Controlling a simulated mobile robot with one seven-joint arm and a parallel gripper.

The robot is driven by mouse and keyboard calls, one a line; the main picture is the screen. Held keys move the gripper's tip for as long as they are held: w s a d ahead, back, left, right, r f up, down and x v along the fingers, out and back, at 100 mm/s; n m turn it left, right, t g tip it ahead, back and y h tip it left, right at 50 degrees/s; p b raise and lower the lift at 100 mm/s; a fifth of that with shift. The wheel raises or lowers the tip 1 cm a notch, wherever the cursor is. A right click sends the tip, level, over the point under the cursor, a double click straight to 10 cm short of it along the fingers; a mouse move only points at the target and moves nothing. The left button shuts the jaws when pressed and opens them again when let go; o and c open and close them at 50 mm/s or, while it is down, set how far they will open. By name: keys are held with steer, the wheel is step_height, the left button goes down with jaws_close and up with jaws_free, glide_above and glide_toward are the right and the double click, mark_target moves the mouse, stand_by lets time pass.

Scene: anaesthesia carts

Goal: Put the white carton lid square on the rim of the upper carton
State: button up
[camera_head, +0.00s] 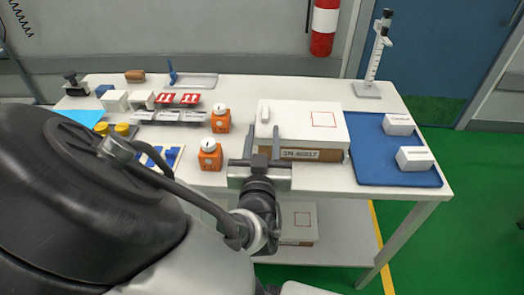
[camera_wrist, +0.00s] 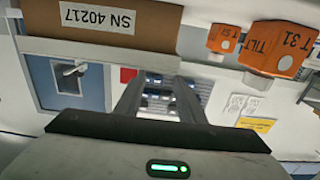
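The white carton lid (camera_head: 290,125) lies on top of the upper carton (camera_head: 325,156), on the right half of the table. It has a white handle-like block at its left and a red square outline. The carton's brown front, labelled SN 40217, shows below the lid and also in the wrist view (camera_wrist: 155,28), upside down. Whether the lid sits square on the rim, I cannot tell. My gripper (camera_head: 262,146) is open at the carton's front left, its fingers apart and upright in the head view. Nothing shows between the fingers in the wrist view (camera_wrist: 160,82).
A blue tray (camera_head: 380,168) with two white boxes lies to the right. Another white-topped carton (camera_head: 298,222) sits on the lower shelf. Several small items fill the table's left side. A stand (camera_head: 370,88) rises at back right.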

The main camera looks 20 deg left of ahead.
steer(key=p+v, duration=0.7)
steer(key=shift+s+p, duration=0.3)
steer(key=shift+d, duration=0.15)
